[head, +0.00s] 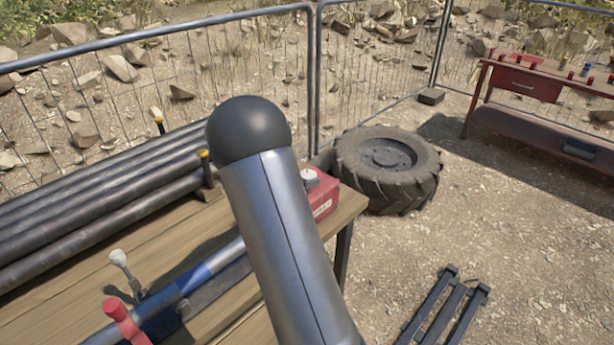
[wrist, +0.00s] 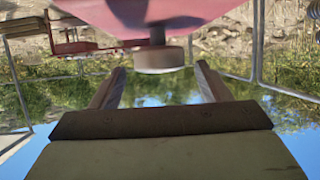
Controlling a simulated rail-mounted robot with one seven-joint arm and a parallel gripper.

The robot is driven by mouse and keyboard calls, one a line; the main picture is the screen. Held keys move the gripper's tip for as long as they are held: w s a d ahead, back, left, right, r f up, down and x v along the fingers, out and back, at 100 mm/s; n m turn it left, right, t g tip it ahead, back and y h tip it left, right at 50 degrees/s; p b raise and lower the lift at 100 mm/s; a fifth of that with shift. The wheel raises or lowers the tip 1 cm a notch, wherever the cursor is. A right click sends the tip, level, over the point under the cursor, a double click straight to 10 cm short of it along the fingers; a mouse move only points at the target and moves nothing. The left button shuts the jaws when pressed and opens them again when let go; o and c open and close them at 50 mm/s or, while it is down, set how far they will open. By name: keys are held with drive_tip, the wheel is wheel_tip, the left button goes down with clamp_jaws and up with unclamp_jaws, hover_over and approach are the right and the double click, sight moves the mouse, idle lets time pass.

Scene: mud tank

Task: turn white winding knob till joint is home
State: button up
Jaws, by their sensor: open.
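A red box (head: 324,200) sits at the far right corner of the wooden bench, with a pale knob (head: 309,177) on top. My arm partly hides the box. In the wrist view, which is upside down, the red body (wrist: 110,22) fills the top. The pale round knob (wrist: 160,60) projects from it on a dark stem. My gripper (wrist: 159,72) is open, one finger on either side of the knob in the picture, with gaps on both sides. I cannot tell whether the fingertips reach its depth. My gripper is hidden in the head view. A blue-banded pipe (head: 208,274) lies on the bench.
Dark pipes (head: 100,200) lie along the bench's back, held by yellow-topped posts. A red-handled clamp (head: 122,315) and a white-tipped lever (head: 119,259) stand at front left. A tyre (head: 388,168) lies beyond the bench. A mesh fence (head: 240,60) runs behind.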

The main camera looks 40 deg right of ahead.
drive_tip(key=v, duration=1.4)
drive_tip(key=shift+b, duration=0.4)
